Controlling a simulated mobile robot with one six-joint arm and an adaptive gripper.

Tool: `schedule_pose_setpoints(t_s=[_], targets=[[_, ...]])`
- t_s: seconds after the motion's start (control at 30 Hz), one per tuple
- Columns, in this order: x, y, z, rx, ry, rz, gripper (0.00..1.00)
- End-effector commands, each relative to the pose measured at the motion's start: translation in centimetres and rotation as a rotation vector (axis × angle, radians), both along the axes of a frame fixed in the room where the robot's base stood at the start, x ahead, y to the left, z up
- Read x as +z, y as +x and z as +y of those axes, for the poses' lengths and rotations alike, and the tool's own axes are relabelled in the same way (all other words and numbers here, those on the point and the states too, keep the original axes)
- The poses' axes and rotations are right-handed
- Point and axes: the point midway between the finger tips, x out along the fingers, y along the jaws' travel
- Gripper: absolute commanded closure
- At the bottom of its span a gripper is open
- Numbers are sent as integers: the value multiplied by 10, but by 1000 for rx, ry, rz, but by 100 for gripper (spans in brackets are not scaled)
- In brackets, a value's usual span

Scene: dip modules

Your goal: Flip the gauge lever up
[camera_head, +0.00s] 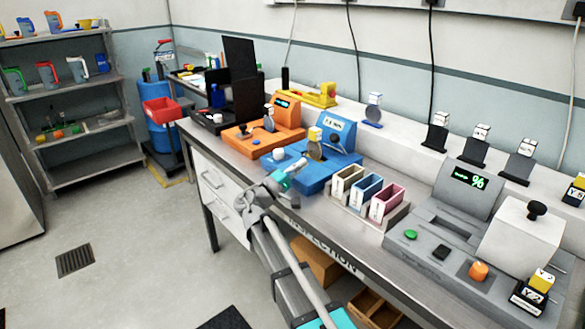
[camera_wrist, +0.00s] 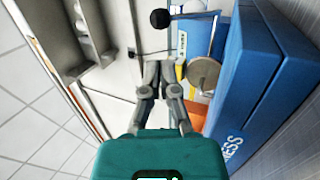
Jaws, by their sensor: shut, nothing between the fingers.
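The blue gauge (camera_head: 338,135) stands on the bench with a round metal dial disc and a flat blue base. In the wrist view its blue body (camera_wrist: 270,75) fills the right side, and the disc (camera_wrist: 203,73) shows beside it. A lever with a black ball knob (camera_wrist: 160,18) sticks out to the left at the top of the wrist view; I cannot make it out in the head view. My gripper (camera_head: 297,166) is at the front side of the blue base. In the wrist view my gripper (camera_wrist: 160,68) is shut and empty, its tips apart from the knob.
An orange gauge (camera_head: 287,110) stands behind the blue one. Small white, blue and pink bins (camera_head: 367,190) stand close on the right. A grey scale unit (camera_head: 450,240) is farther right.

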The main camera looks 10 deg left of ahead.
Motion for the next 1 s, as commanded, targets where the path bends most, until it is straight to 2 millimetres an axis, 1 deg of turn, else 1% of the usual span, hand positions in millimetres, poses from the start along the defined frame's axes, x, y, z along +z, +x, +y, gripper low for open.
schedule_pose_setpoints(t_s=[0.03, 0.1, 0.5, 0.7, 1.0], targets=[[7, 6, -6, -3, 0, 0, 100], [11, 13, -13, -2, 0, 0, 100], [33, 49, -49, 0, 0, 0, 100], [37, 58, -57, 0, 1, -1, 100], [37, 60, -59, 2, 0, 0, 100]])
